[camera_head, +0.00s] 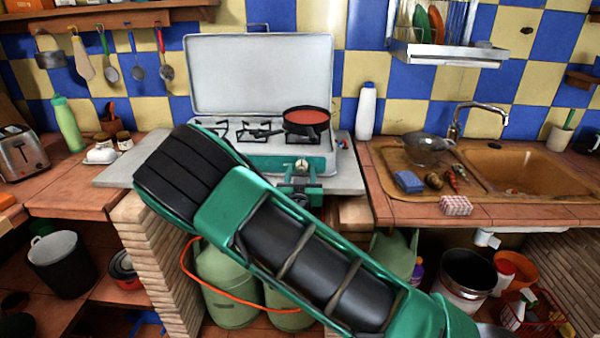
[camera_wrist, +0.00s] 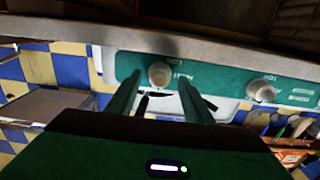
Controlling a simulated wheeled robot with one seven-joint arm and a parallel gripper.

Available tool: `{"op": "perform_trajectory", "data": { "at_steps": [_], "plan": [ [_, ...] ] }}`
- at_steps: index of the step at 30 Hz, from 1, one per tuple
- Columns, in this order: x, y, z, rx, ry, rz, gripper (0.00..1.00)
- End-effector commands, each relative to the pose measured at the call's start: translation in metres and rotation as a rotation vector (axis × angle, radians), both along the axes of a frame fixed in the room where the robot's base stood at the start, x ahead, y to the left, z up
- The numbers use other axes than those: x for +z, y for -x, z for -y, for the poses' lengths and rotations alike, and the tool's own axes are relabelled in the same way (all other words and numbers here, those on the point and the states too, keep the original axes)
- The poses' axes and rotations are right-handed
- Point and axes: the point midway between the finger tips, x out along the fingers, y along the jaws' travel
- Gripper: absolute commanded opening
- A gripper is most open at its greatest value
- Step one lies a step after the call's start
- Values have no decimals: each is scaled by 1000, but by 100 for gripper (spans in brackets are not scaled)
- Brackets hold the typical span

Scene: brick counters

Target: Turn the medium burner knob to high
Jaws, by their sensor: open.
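The white camping stove (camera_head: 262,75) has its lid up and a green front panel (camera_head: 258,161) with pale round knobs. One knob (camera_head: 302,165) shows in the head view, just above my gripper (camera_head: 300,188). In the wrist view, which looks upside down, a knob (camera_wrist: 160,75) appears between the tips of my open gripper (camera_wrist: 158,83). I cannot tell whether the fingers touch it. A second knob (camera_wrist: 261,90) is to the right there. The lettering is too blurred to tell which is the medium burner knob. My arm hides the panel's left part in the head view.
A pan with red contents (camera_head: 306,119) sits on the stove's right burner. A white bottle (camera_head: 366,110) stands to the right of the stove. The sink (camera_head: 520,170) is farther right. Green gas cylinders (camera_head: 227,280) stand under the counter.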

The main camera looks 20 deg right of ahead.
Motion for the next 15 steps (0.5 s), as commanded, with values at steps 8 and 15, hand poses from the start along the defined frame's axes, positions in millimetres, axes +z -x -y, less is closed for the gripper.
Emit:
{"op": "perform_trajectory", "data": {
  "at_steps": [8, 15],
  "plan": [
    [0, -14, 5, 1, 1, 1, 47],
    [0, -13, 5, 0, 1, 1, 40]
  ]
}}
